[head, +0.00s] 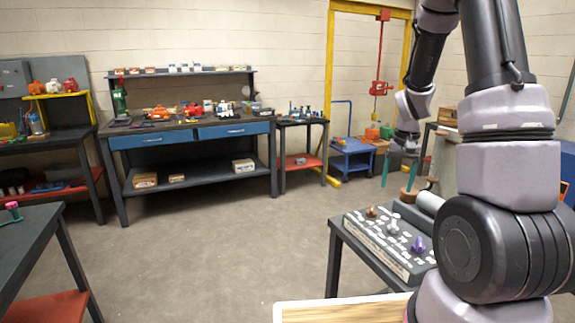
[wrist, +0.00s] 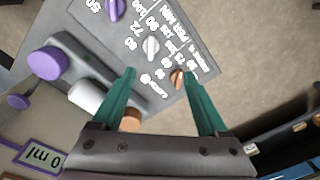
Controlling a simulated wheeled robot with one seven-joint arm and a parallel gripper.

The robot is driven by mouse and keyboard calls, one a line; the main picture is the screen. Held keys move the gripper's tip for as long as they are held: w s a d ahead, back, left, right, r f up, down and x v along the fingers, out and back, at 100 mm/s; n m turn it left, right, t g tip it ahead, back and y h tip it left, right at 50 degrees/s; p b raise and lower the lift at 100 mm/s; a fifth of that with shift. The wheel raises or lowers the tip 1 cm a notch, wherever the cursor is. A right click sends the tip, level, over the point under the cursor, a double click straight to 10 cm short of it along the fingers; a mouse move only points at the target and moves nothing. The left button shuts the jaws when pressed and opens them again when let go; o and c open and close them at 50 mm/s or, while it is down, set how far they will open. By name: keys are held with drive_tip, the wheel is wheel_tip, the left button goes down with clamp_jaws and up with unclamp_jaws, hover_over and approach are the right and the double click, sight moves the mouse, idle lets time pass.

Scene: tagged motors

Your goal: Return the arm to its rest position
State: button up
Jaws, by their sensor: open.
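My gripper (head: 396,188) hangs above the far side of the near table in the head view, its teal fingers pointing down. In the wrist view my gripper (wrist: 160,72) has its fingers wide apart, with nothing held between them. A dark board (head: 372,246) with white lettering lies on the table. On it stand a small copper piece (head: 371,211), a silver piece (head: 392,227) and a purple piece (head: 418,244). The copper piece (wrist: 177,78) shows near the right fingertip in the wrist view. Most of my arm fills the right of the head view.
A white cylinder (wrist: 86,97), a large purple knob (wrist: 47,63) and an orange-brown piece (wrist: 130,121) are beside the board. A blue-drawer workbench (head: 195,135) stands at the back. Another table (head: 25,235) stands at the left. Open floor (head: 220,235) lies between.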

drive_tip(key=s+a+r+t+y, duration=0.1)
drive_tip(key=s+a+r+t, duration=0.15)
drive_tip(key=r, duration=0.55)
drive_tip(key=s+a+r+t, duration=0.1)
drive_tip(key=s+a+r, duration=0.3)
drive_tip(key=r, duration=0.5)
drive_tip(key=s+a+r+t, duration=0.1)
drive_tip(key=s+a+r, duration=0.1)
drive_tip(key=s+r, duration=0.2)
drive_tip(key=s+a+r+t, duration=0.2)
drive_tip(key=s+a+r, duration=0.1)
drive_tip(key=s, duration=0.6)
drive_tip(key=shift+a+r+n+y, duration=0.35)
drive_tip(key=shift+r+n+y, duration=0.05)
drive_tip(key=shift+r, duration=0.4)
